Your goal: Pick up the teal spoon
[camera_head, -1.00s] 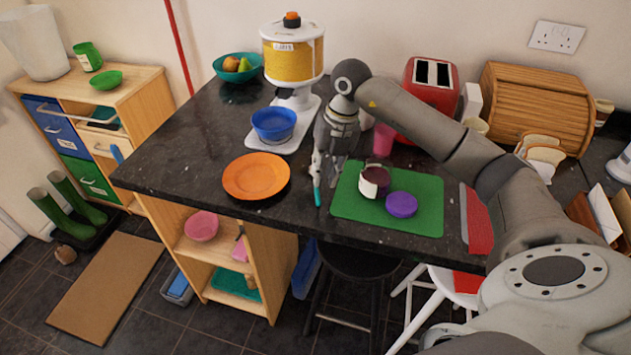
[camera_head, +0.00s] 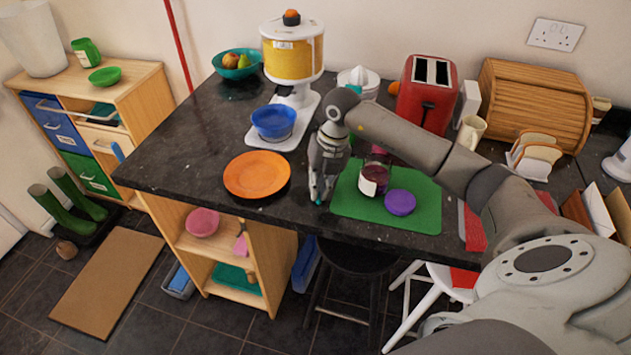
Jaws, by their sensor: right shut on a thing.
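My right gripper (camera_head: 318,196) is at the black worktop, between the orange plate (camera_head: 257,174) and the green mat (camera_head: 345,202). It points down and is shut on the teal spoon (camera_head: 318,202). Only a small teal bit of the spoon shows at the fingertips; the fingers hide the rest. I cannot tell whether the spoon still touches the worktop. My left gripper is not in view.
A jar (camera_head: 374,180) and a purple lid-like disc (camera_head: 400,202) are on the mat. A blue bowl (camera_head: 273,122) sits on the white dispenser's base behind. A red toaster (camera_head: 427,95) stands at the back. Bare worktop (camera_head: 200,145) lies to the left.

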